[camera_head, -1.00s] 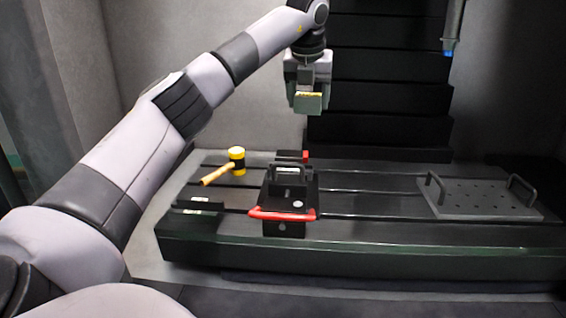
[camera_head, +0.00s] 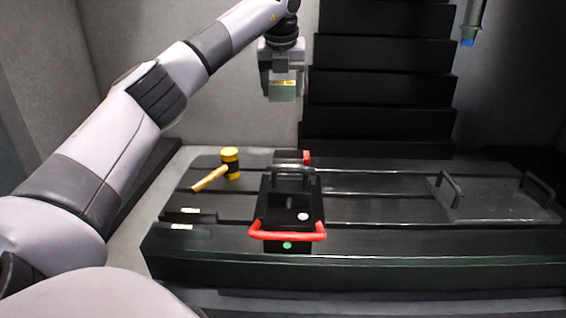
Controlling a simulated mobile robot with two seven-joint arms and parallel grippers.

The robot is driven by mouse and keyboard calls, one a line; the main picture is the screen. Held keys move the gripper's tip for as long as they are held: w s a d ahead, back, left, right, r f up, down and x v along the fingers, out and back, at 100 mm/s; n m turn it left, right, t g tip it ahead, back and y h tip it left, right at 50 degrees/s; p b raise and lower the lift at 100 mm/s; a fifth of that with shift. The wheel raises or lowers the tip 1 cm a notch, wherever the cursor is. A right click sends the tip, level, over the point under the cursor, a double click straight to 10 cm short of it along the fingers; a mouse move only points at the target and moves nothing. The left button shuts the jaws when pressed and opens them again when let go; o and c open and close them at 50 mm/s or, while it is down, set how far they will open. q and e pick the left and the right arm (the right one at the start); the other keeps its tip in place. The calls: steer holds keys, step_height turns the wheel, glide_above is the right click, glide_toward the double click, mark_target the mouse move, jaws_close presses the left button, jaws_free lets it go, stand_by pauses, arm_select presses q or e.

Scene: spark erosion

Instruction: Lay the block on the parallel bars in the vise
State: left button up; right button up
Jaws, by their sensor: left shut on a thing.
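My left gripper (camera_head: 282,76) is shut on the block (camera_head: 283,91), a small grey-green piece with a yellow label on its upper part. It holds the block in the air, high above and behind the vise. The black vise (camera_head: 303,216) stands on the slotted table, with a red handle bar (camera_head: 287,236) at its front and a dark upright handle on top. I cannot make out the parallel bars inside it. My right gripper is not in view.
A yellow and black mallet (camera_head: 229,163) lies on the table (camera_head: 390,240) left of the vise. A dark plate with two handles (camera_head: 495,203) lies at the right. A nozzle with a blue tip (camera_head: 468,42) hangs at upper right. The table between vise and plate is clear.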

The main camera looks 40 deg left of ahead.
arm_select(q)
step_height(320, 180, down, 18)
steer(key=shift+f+p, duration=0.15)
steer(key=shift+p, duration=0.4)
steer(key=shift+f, duration=0.15)
steer(key=o, duration=1.4)
steer(key=shift+f, duration=0.1)
steer(key=shift+r, duration=0.2)
steer(key=b+v, duration=0.1)
steer(key=v, duration=1.1)
